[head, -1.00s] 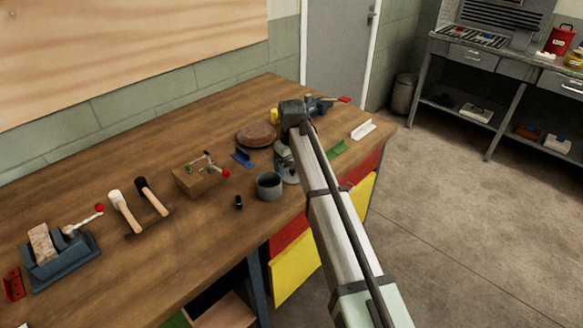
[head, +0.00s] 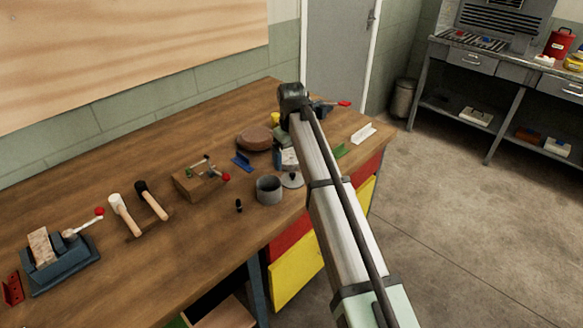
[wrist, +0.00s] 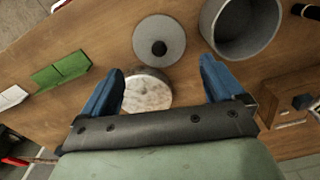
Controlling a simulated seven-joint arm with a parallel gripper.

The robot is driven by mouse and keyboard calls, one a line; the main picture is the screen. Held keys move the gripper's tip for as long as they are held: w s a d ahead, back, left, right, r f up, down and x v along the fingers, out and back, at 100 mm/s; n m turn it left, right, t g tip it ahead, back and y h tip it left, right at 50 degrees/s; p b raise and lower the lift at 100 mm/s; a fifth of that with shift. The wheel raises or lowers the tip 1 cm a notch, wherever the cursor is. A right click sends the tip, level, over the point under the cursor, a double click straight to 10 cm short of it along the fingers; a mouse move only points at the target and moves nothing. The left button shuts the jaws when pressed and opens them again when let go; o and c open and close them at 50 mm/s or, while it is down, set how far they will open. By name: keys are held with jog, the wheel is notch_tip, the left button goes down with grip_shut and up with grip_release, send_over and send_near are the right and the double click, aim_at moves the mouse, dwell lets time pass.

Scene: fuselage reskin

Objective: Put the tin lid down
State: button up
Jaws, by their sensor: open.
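The tin lid is a grey disc with a dark knob. It lies on the wooden bench, apart from and beside the open grey tin, in the wrist view (wrist: 174,27) and in the head view (head: 292,181). The tin (wrist: 212,24) stands to the right of the lid in the wrist view and to its left in the head view (head: 269,190). My gripper (wrist: 161,68) is open, its blue fingers spread and apart from the lid.
A round container with a mottled pale top (wrist: 148,92) shows between my fingers, below the lid. A green bracket (wrist: 60,72) lies to the left. A wooden block with a red-knobbed clamp (head: 197,182), a blue bracket (head: 242,162) and a brown round object (head: 254,139) are nearby.

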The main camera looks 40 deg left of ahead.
notch_tip(320, 180, up, 6)
dwell(0.4)
dwell(0.4)
